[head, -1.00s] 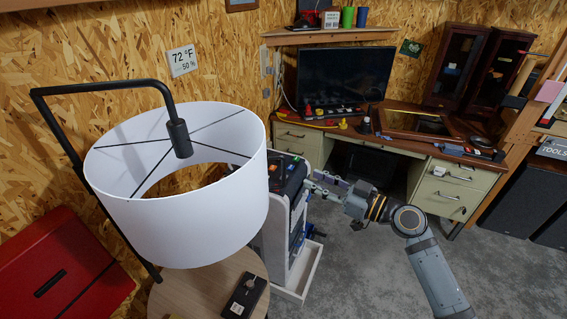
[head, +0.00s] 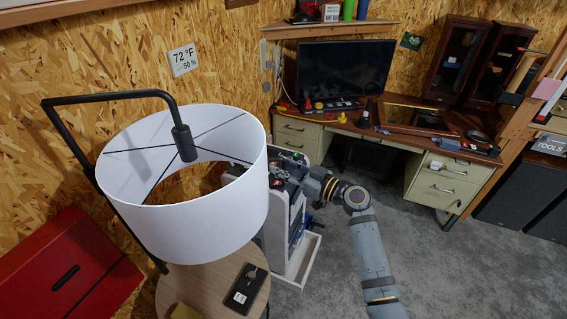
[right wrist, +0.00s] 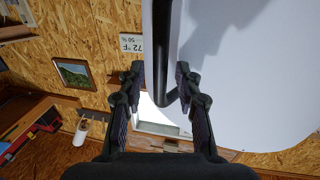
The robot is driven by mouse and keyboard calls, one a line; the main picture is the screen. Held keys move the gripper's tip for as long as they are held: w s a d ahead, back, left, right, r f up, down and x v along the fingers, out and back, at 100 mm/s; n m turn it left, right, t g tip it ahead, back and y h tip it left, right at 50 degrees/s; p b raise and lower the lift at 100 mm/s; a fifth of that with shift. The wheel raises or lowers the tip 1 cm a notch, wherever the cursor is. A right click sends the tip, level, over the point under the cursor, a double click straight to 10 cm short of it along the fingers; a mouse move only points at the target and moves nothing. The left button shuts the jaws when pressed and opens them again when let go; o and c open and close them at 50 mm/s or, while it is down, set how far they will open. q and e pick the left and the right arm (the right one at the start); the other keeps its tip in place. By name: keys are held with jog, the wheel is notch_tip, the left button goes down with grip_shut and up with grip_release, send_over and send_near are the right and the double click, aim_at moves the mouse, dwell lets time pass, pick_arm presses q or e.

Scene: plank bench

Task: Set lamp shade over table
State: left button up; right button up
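The white drum lamp shade (head: 185,222) hangs from a black bent lamp arm (head: 110,97) above the round wooden table (head: 205,290), covering part of its top from this view. My right gripper (head: 277,178) is by the shade's right side in the head view, its fingertips hard to make out. In the right wrist view its two fingers (right wrist: 158,98) are apart, with a black bar (right wrist: 162,45) in line between them and the shade (right wrist: 250,70) filling the upper right. I cannot tell how far the bar is from the fingers. My left gripper is out of view.
A dark flat device (head: 245,288) lies on the table. A tool cart (head: 292,250) stands behind it, near my right arm. A red box (head: 65,265) is at the left. A desk (head: 445,185) with a monitor stands behind. Grey floor is free at the right.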

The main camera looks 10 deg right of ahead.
grip_shut()
jog(key=shift+a+f, duration=0.1)
dwell(0.4)
